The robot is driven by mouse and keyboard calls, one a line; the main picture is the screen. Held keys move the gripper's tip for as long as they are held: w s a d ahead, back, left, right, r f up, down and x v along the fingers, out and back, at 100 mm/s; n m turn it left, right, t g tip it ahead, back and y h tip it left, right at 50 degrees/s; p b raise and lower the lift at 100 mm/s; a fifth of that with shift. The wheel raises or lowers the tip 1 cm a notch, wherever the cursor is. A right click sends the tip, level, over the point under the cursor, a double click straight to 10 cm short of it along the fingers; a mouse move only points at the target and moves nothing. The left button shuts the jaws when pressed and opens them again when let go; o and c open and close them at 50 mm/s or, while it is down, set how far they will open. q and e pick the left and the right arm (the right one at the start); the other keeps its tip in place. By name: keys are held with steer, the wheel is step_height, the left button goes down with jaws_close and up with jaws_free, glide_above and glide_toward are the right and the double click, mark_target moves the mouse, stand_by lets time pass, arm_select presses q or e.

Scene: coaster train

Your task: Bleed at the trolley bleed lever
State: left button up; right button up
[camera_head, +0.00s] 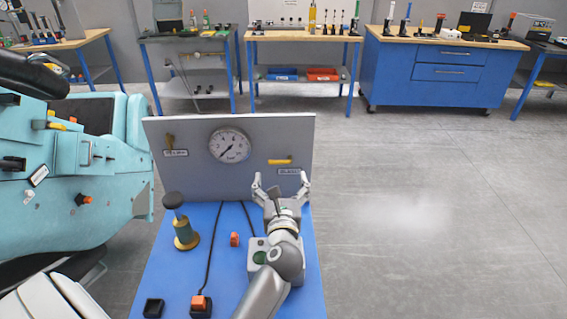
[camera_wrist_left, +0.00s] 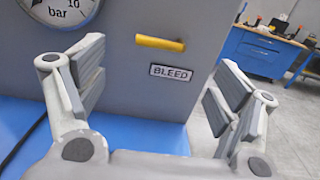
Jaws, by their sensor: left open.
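The bleed lever (camera_head: 280,161) is a short yellow bar on the right part of a grey upright panel (camera_head: 200,187). It lies level, above a plate marked BLEED (camera_head: 289,171). In the left wrist view the lever (camera_wrist_left: 160,43) shows ahead, between and beyond the fingers, with the BLEED plate (camera_wrist_left: 171,73) below it. My left gripper (camera_head: 281,178) is open and empty in front of the panel, just below the lever. Its two fingers (camera_wrist_left: 158,88) are spread wide and apart from the lever. My right gripper is not in view.
A brass plunger with a dark knob (camera_head: 186,233), an orange button (camera_head: 201,302) and cables stand on the blue top (camera_head: 172,279). A teal coaster car (camera_head: 60,180) is left.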

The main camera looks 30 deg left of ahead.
mark_target(279, 163)
arm_select(q)
steer(key=p+x, duration=0.1)
steer(key=x, duration=0.5)
steer(key=shift+w+a+r, duration=0.1)
steer(key=shift+a, duration=0.05)
steer(key=shift+w+a, duration=0.3)
steer(key=shift+w, duration=0.1)
steer(key=shift+p, duration=0.35)
steer(key=c, duration=1.1)
